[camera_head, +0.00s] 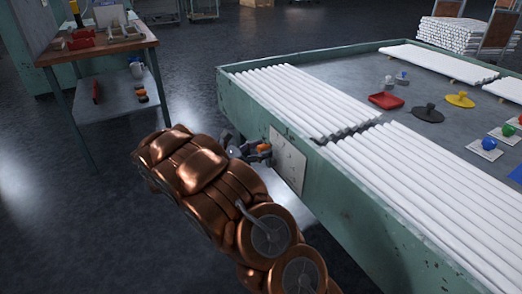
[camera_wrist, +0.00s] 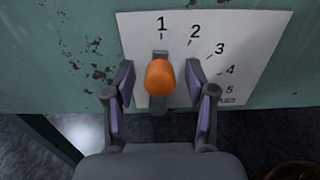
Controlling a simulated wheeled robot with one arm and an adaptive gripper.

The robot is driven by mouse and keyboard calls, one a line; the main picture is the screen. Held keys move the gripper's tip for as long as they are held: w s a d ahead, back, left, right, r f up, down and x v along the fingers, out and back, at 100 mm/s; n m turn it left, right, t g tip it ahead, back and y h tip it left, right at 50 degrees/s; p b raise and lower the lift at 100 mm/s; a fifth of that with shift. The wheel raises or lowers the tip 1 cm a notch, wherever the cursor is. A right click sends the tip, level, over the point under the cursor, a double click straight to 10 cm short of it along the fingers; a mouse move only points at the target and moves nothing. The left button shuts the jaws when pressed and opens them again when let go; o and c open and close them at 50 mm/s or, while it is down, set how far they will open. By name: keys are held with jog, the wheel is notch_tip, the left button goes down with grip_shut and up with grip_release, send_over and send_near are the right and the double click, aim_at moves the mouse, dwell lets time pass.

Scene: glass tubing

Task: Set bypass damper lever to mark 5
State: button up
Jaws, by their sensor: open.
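The damper lever has an orange knob (camera_wrist: 160,77) on a grey bar (camera_wrist: 159,105). In the wrist view it points up at mark 1 on a white dial plate (camera_wrist: 258,50) with marks 1 to 5 curving down to the right. My gripper (camera_wrist: 160,88) is open, with one finger on each side of the knob and a gap visible on both sides.
The green bench (camera_head: 350,235) carries rows of white tubes (camera_head: 290,98), a red tray (camera_head: 384,100) and several small coloured items. A side table (camera_head: 95,48) with tools stands at the left. The dark floor between them is clear.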

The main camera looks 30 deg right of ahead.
jog(key=shift+c, duration=0.4)
grip_shut()
dwell(0.4)
